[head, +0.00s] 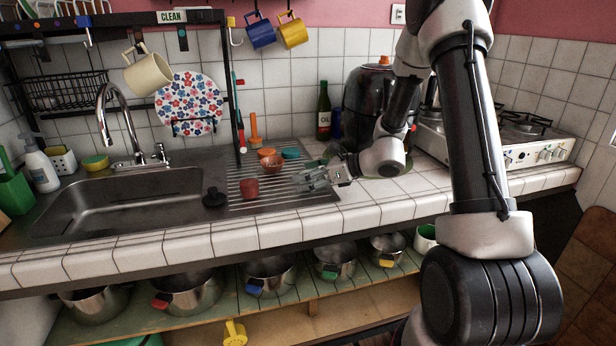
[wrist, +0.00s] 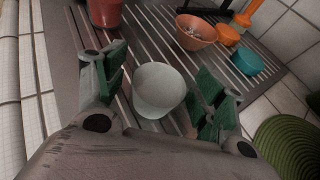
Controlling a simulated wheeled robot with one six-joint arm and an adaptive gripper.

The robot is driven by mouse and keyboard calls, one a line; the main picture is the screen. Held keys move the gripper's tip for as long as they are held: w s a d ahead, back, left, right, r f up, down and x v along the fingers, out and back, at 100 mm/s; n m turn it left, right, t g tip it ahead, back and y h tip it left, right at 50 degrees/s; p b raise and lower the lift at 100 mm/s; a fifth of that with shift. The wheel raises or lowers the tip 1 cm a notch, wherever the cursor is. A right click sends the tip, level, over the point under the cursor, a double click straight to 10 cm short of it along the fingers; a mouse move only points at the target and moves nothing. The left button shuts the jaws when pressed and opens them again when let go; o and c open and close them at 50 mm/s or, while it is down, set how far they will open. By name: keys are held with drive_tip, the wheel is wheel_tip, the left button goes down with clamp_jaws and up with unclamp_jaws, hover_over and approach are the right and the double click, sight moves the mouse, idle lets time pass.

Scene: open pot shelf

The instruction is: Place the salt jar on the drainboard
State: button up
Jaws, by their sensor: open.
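A pale, whitish round jar (wrist: 158,90), which looks like the salt jar, is on the ribbed drainboard (wrist: 150,32) in the wrist view. My gripper (wrist: 163,82) is open, with its green-padded fingers on either side of the jar and gaps on both sides. In the head view my gripper (head: 308,178) is low over the right end of the drainboard (head: 290,195). The jar is hard to make out there, mostly hidden by the fingers. The jar's base is partly out of sight, so its exact contact with the ribs is unclear.
A red cup (head: 249,188), a terracotta bowl (head: 272,166) and a teal bowl (head: 290,153) share the drainboard. The sink (head: 120,205) is to the left. A dark oil bottle (head: 323,112) and a large black appliance (head: 368,105) stand behind. Front tiles are clear.

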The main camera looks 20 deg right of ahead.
drive_tip(key=v, duration=1.2)
drive_tip(key=shift+a+r, duration=0.1)
drive_tip(key=shift+r, duration=0.05)
drive_tip(key=s+a+r+n+g+h, duration=0.1)
drive_tip(key=s+a+r+n+g, duration=0.15)
drive_tip(key=s+n, duration=0.45)
drive_tip(key=s+a+r+n+g+h, duration=0.25)
drive_tip(key=s+r+n, duration=0.2)
drive_tip(key=s, duration=0.35)
drive_tip(key=s+d+r+n+h, duration=0.2)
drive_tip(key=s+d+n+h, duration=0.1)
drive_tip(key=s+d+n, duration=0.2)
drive_tip(key=s+d+r+n+t+h, duration=0.1)
drive_tip(key=s+d+r+n+h, duration=0.2)
drive_tip(key=s+n, duration=0.4)
drive_tip(key=shift+s+d+r+n+h, duration=0.3)
drive_tip(key=shift+d+n+h, duration=0.35)
drive_tip(key=shift+d+n, duration=0.45)
drive_tip(key=shift+d, duration=0.15)
